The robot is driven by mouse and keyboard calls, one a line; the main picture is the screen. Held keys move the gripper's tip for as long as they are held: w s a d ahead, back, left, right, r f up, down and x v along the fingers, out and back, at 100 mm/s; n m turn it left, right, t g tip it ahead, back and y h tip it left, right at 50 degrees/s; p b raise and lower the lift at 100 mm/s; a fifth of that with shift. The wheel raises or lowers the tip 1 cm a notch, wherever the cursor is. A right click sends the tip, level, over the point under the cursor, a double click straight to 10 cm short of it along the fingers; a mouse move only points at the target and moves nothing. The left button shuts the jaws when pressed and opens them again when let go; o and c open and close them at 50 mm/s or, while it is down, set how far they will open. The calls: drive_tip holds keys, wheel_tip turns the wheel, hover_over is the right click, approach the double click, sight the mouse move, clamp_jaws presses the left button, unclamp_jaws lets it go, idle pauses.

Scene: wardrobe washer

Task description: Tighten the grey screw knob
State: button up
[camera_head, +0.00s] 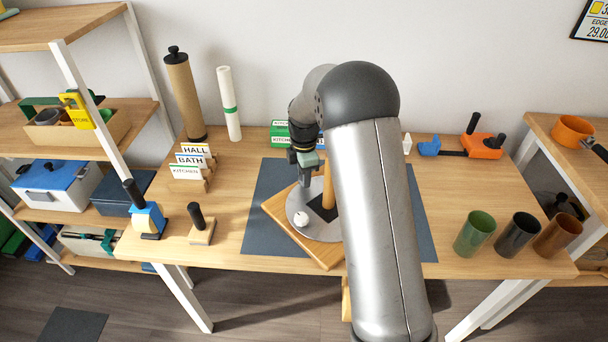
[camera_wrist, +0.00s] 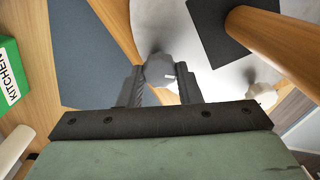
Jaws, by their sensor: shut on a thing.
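The grey screw knob (camera_wrist: 158,66) sits between the two fingers of my gripper in the wrist view, with a white mark on its side. My gripper (camera_head: 305,178) is shut on it, over the far left part of a round grey disc (camera_head: 318,228). The disc lies on a square wooden board (camera_head: 327,255) and carries an upright wooden post (camera_head: 328,186) on a dark square pad. A white ball-like knob (camera_head: 300,218) is at the disc's near left. In the head view the grey knob is hidden by my gripper.
The board stands on a dark mat (camera_head: 262,210). Label stands (camera_head: 192,160) and dark-handled tools (camera_head: 202,228) are on the left; three cups (camera_head: 474,234) are at the right. Green KITCHEN boxes (camera_head: 279,133) are behind my gripper. My arm covers the board's right side.

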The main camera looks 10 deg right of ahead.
drive_tip(key=m, duration=0.4)
drive_tip(key=shift+w, duration=0.1)
drive_tip(key=shift+m, duration=1.8)
drive_tip(key=o, duration=1)
drive_tip(key=shift+r, duration=0.1)
wheel_tip(320, 180, up, 17)
drive_tip(key=shift+r, duration=0.15)
